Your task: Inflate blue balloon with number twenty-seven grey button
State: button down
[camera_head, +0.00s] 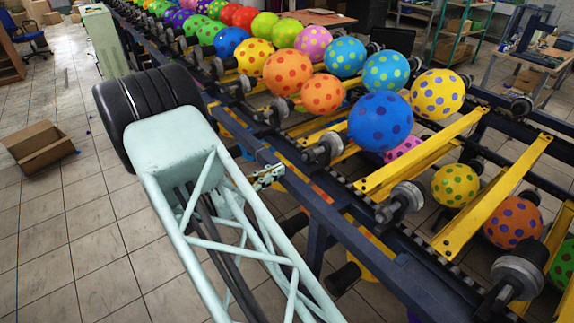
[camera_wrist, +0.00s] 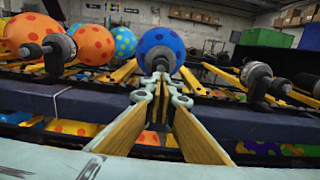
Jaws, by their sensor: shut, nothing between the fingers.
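The blue balloon with purple dots (camera_head: 380,121) sits inflated on the near row of the machine in the head view. It also shows in the wrist view (camera_wrist: 160,46), straight beyond my fingertips. My gripper (camera_head: 270,176) is at the dark near rail, left of and below this balloon. In the wrist view my gripper (camera_wrist: 161,74) has its fingertips together with nothing between them, and they overlap the balloon's lower edge in the picture. Whether they touch anything cannot be told. I can read no number twenty-seven and cannot pick out a grey button.
The dark blue rail (camera_head: 345,225) runs diagonally along the machine's near side. Yellow bars (camera_head: 425,158) and round grey holders (camera_head: 400,203) stick out above it. An orange dotted balloon (camera_head: 322,94) stands beside the blue one. A cardboard box (camera_head: 40,147) lies on the open tiled floor.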

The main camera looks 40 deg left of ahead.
jog(key=shift+v, duration=2.2)
